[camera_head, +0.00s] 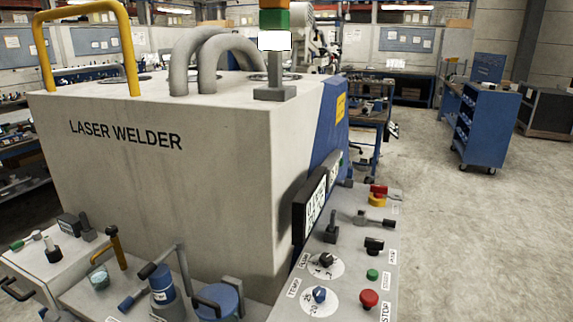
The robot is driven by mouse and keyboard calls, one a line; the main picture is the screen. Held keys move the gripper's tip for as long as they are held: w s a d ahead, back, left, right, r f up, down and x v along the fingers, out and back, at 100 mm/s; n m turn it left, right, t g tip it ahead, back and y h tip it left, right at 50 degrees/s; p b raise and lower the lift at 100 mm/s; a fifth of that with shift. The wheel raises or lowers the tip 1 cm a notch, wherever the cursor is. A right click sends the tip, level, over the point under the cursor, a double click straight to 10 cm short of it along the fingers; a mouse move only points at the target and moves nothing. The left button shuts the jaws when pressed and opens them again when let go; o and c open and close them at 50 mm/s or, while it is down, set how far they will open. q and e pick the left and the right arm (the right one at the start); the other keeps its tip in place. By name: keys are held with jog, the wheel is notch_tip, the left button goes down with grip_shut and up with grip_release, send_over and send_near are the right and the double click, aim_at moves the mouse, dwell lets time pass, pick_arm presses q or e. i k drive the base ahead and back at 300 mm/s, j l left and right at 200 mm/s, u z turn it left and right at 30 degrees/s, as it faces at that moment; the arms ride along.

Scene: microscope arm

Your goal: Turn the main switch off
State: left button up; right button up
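The laser welder's slanted control panel (352,270) is at the lower right. A red handle on a yellow base (377,196) sits at its far end and looks like a rotary main switch; its on or off position is too small to tell. A black switch (374,245) sits nearer, beside a small label I cannot read surely. A green button (372,274) and a red stop button (369,298) are nearer still. Two dials, flow (326,260) and temp (319,295), are on the left side of the panel. Neither gripper is in view.
The big laser welder (160,180) fills the left and middle. A display screen (314,206) rises beside the panel. A grey lever (331,230) and a black-handled lever (375,221) stick up from the panel. The floor (470,230) to the right is clear; a blue cabinet (487,128) stands farther back.

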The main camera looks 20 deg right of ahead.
aim_at(378, 192)
jog(key=z, duration=1.25)
jog(key=i+l, duration=0.35)
jog(key=l, duration=0.2)
